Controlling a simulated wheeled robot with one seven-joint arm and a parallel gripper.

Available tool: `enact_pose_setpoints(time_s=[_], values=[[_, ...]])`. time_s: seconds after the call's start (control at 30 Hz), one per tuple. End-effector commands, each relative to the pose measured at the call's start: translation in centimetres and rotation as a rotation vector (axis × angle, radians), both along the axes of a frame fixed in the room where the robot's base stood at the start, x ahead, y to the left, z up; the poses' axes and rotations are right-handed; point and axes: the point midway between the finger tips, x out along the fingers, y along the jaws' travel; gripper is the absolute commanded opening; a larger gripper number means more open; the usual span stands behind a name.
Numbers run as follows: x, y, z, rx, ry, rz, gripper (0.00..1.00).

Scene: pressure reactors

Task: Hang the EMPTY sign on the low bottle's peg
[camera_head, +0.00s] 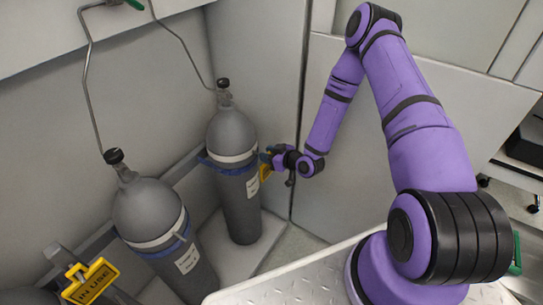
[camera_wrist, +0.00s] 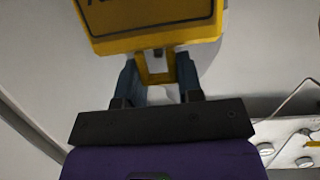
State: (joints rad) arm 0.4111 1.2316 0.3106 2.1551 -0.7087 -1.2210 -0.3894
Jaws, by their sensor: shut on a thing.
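My gripper (camera_head: 268,157) is at the right side of the far grey bottle (camera_head: 232,130), near its white band and blue strap. It is shut on a yellow sign (camera_head: 265,173). In the wrist view, the fingers (camera_wrist: 158,72) close around the narrow yellow frame of the sign (camera_wrist: 150,42), whose dark-edged panel is cut off at the top. Its lettering cannot be read. A second grey bottle (camera_head: 150,207) stands nearer, with a white label. I cannot make out a peg or tell whether the sign touches the far bottle.
A yellow IN USE sign (camera_head: 90,279) hangs at the lower left, by a third bottle partly out of view. Bent metal tubes (camera_head: 88,80) run down the wall near the bottles. A rail (camera_head: 190,165) runs behind them. A metal tread plate (camera_head: 290,285) lies in front.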

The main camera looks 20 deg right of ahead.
Motion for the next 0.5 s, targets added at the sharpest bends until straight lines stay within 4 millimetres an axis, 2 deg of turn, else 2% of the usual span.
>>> enact_pose_setpoints(time_s=[0.5], values=[[2.2,1.6,-0.2,0.001,-0.001,0.000,0.00]])
